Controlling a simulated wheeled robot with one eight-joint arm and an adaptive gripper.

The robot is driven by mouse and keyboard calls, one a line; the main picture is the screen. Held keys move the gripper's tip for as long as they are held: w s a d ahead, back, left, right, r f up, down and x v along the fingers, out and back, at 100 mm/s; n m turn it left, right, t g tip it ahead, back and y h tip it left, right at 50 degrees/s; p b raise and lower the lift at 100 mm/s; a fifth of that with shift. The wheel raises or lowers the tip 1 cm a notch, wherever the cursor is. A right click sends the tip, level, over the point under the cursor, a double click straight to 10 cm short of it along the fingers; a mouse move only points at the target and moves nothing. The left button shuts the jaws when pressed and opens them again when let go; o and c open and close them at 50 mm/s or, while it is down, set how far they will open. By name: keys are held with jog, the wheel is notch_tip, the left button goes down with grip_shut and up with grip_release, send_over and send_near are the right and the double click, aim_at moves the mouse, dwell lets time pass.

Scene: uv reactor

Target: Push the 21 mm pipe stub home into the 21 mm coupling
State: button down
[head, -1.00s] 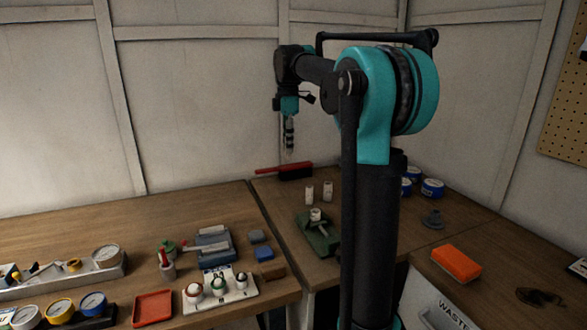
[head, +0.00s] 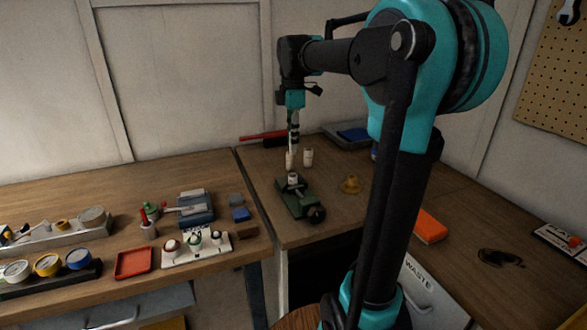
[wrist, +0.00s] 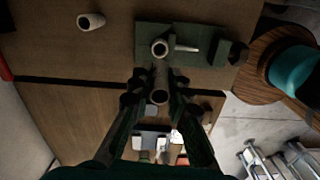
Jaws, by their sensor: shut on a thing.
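My gripper (head: 292,148) is shut on a pale pipe stub (wrist: 160,80), which hangs between the fingers in the wrist view. A green vise (head: 300,202) on the back bench holds a pale coupling (head: 293,179), open end up. The coupling's ring also shows in the wrist view (wrist: 160,47), just above the held stub in the picture. In the head view my gripper is above the coupling, with a gap between. Two pale pieces (head: 308,158) stand on the bench behind the vise; one shows in the wrist view (wrist: 91,21). The stub's lower end is hard to make out.
A yellow funnel-like piece (head: 350,184) stands right of the vise. A red-handled tool (head: 262,137) and a dark tray (head: 350,135) lie behind. The left bench holds a red tray (head: 133,263), a white stand (head: 196,248) and gauges. An orange block (head: 430,226) is at right.

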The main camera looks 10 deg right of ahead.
notch_tip(320, 180, down, 10)
dwell(0.5)
jog(key=shift+f, duration=0.1)
jog(key=c, duration=1.4)
grip_release()
jog(key=shift+c, duration=0.2)
notch_tip(320, 180, up, 12)
jog(key=shift+r, duration=0.15)
